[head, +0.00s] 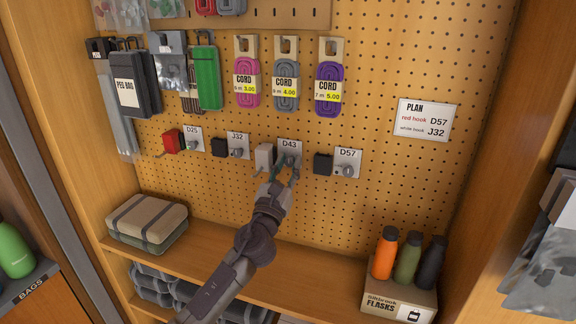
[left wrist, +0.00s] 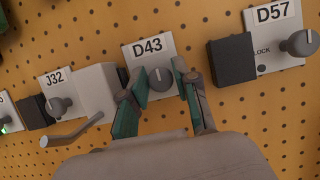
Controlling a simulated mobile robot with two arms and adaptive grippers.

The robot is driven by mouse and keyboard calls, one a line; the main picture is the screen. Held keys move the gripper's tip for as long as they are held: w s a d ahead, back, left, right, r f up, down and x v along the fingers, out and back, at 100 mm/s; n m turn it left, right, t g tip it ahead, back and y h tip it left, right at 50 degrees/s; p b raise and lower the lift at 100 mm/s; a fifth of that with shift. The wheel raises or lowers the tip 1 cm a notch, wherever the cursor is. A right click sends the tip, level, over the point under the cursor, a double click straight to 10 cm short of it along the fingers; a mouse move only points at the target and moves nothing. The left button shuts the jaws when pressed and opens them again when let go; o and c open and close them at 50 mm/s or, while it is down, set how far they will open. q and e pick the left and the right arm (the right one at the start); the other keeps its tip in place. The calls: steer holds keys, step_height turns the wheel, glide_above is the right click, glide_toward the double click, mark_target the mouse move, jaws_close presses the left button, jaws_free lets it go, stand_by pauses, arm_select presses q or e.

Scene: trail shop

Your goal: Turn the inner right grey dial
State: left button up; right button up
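The inner right grey dial (left wrist: 160,79) sits on the white D43 plate (head: 290,146) on the pegboard. My left gripper (head: 286,171) is right in front of it. In the left wrist view, the green-padded fingers (left wrist: 160,88) stand open, one on each side of the dial, with small gaps that look clear of it. I cannot tell how deep the fingertips reach along the dial. The dial's pointer looks roughly upright. My right gripper is in neither view.
A white hook block (head: 264,156) stands close left of the D43 plate. Other dials are on the D25 (head: 194,143), J32 (head: 236,153) and D57 (head: 347,170) plates. A black block (head: 322,164) is by D57. Cords (head: 286,90) hang above; flasks (head: 385,256) stand lower right.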

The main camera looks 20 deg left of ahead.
arm_select(q)
jaws_close()
steer(key=shift+n, duration=0.4)
steer(key=n+y, duration=0.2)
steer(key=shift+n+b, duration=0.3)
steer(key=n+y, duration=0.1)
steer(key=n, duration=0.2)
steer(key=shift+n+g+y, duration=0.3)
steer(key=shift+n+y, duration=0.1)
steer(key=n+y, duration=0.1)
steer(key=n, duration=0.2)
steer(key=n+g+y, duration=0.1)
steer(key=n, duration=0.2)
steer(key=shift+d+g, duration=0.1)
steer(key=shift+g, duration=0.2)
steer(key=n+p, duration=0.1)
steer(key=n, duration=0.1)
steer(key=n+g+y, duration=0.1)
steer(key=n, duration=0.2)
steer(key=shift+r+g+p, duration=0.15)
steer(key=shift+g+p, duration=0.15)
steer(key=shift+p, duration=0.1)
steer(key=shift+n+g+p, duration=0.9)
steer(key=shift+n+p, duration=0.15)
steer(key=shift+n, duration=1.05)
